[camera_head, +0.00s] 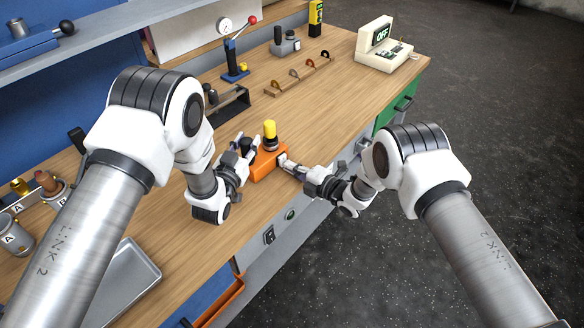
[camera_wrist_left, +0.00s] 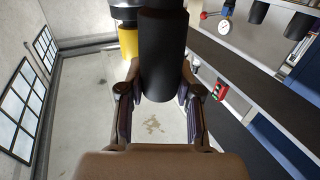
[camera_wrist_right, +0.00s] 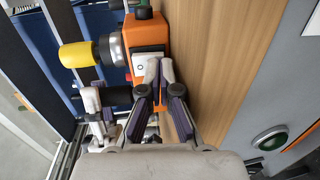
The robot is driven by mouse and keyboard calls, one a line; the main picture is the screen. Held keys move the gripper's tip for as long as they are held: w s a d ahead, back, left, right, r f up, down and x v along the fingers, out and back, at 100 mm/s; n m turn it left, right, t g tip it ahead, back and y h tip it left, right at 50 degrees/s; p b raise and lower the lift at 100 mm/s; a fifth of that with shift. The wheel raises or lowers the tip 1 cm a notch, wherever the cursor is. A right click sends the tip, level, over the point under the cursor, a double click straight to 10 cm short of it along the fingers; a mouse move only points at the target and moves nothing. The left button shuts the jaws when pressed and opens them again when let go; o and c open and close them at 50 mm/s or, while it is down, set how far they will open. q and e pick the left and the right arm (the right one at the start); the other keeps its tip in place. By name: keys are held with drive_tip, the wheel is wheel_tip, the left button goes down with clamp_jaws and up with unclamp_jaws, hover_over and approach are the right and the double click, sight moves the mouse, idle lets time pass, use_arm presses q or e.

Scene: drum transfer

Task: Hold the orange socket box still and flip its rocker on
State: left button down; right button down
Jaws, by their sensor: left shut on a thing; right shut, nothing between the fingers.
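The orange socket box (camera_head: 266,164) stands on the wooden bench and also shows in the right wrist view (camera_wrist_right: 156,32). A yellow-topped plug (camera_head: 269,129) rises from it. My left gripper (camera_head: 241,150) is shut on a black cylinder (camera_wrist_left: 163,55) at the box's left side. The white rocker (camera_wrist_right: 149,60) is on the face toward my right gripper. My right gripper (camera_wrist_right: 160,70) is shut and empty, its tips right by the rocker's lower edge; I cannot tell whether they touch. In the head view its tips (camera_head: 285,162) hide the rocker.
A cream device (camera_head: 381,55) at the far right of the bench shows "OFF". A rack with several hooks (camera_head: 298,75) and a red-knobbed lever press (camera_head: 235,62) stand behind the box. A metal tray (camera_head: 125,285) lies at the near left.

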drive_tip(key=shift+a+f, duration=0.1)
drive_tip(key=shift+f, duration=0.05)
use_arm(q)
drive_tip(key=shift+s+r, duration=0.1)
drive_tip(key=shift+s, duration=0.05)
use_arm(e)
drive_tip(key=shift+a+y, duration=0.1)
drive_tip(key=shift+y, duration=0.4)
use_arm(q)
drive_tip(key=shift+s+d+r, duration=0.15)
drive_tip(key=shift+s+d, duration=0.05)
use_arm(e)
drive_tip(key=shift+t, duration=0.4)
drive_tip(key=shift+s, duration=0.1)
use_arm(q)
drive_tip(key=shift+w+a+f, duration=0.15)
drive_tip(key=shift+w+f, duration=0.05)
drive_tip(key=shift+f, duration=0.05)
use_arm(e)
drive_tip(key=shift+s+d+f, duration=0.15)
drive_tip(key=shift+s+d, duration=0.05)
drive_tip(key=shift+d, duration=0.05)
use_arm(q)
drive_tip(key=shift+w, duration=0.1)
use_arm(e)
drive_tip(key=r+v, duration=0.1)
drive_tip(key=v, duration=0.6)
drive_tip(key=shift+d, duration=0.3)
